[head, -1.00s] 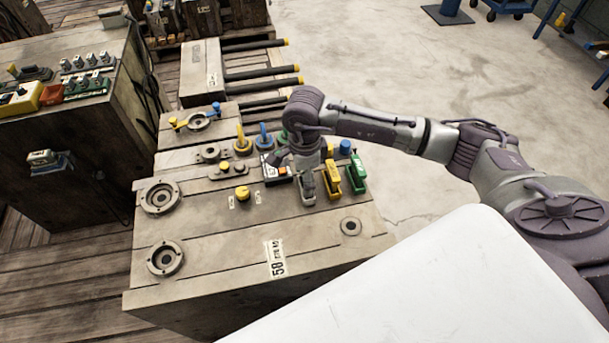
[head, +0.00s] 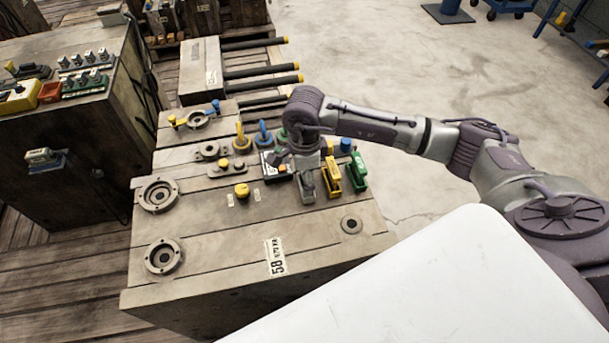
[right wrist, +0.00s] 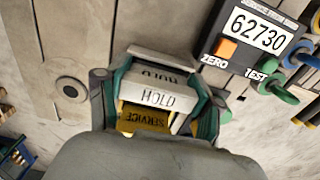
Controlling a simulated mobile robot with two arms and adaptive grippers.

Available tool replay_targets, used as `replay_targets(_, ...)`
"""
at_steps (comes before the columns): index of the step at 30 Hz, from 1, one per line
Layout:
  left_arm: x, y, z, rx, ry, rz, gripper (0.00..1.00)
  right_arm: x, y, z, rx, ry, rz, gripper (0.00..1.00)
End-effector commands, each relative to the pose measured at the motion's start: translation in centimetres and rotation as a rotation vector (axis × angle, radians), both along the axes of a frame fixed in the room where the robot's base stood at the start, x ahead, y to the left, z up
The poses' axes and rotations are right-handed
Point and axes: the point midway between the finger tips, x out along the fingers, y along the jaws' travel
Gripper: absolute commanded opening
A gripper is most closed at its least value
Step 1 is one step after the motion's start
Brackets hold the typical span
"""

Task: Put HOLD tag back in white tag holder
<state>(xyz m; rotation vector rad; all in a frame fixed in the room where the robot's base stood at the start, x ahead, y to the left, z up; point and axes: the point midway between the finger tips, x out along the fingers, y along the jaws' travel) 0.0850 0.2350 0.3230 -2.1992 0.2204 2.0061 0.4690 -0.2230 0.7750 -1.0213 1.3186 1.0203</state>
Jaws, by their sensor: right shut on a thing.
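My right gripper (right wrist: 160,92) is shut on the white HOLD tag (right wrist: 158,97), which is gripped from both sides with its lettering facing the wrist camera. In the head view the gripper (head: 306,166) points down at the row of tag holders. The whitish-grey tag holder (head: 307,192) stands just below it, left of the yellow holder (head: 332,178) and the green holder (head: 356,173). A yellow SERVICE tag (right wrist: 145,120) shows close to the HOLD tag. I cannot tell whether the HOLD tag is inside the white holder or above it. My left gripper is out of view.
A counter (right wrist: 254,35) reading 62730, with ZERO and TEST buttons, stands close by. Yellow, blue and green knobbed pins (head: 263,135) stand behind it. A yellow knob (head: 242,190) is to the left. The front of the mould top (head: 215,250) is mostly clear.

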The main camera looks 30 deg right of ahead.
Motion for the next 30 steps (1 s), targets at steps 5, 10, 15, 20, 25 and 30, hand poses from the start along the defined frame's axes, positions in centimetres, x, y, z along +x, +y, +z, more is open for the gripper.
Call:
replay_targets(5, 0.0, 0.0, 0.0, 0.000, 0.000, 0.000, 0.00, 0.0, 0.0, 0.0, 0.000, 0.000, 0.000, 0.91)
replay_targets(10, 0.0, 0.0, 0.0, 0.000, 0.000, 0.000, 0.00, 0.0, 0.0, 0.0, 0.000, 0.000, 0.000, 0.96)
replay_targets(15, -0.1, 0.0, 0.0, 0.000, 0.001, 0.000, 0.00, 0.0, 0.0, 0.0, 0.000, 0.000, 0.000, 0.96)
replay_targets(20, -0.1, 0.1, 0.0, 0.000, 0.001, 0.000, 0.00, 0.1, 0.0, 1.2, 0.000, -0.003, -0.001, 0.96)
replay_targets(25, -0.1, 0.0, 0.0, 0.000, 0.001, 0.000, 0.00, 0.2, 0.0, 4.5, 0.000, -0.006, 0.001, 0.96)
replay_targets(30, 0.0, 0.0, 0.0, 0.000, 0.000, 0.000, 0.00, 0.1, 0.0, 8.2, 0.001, -0.005, 0.001, 0.96)
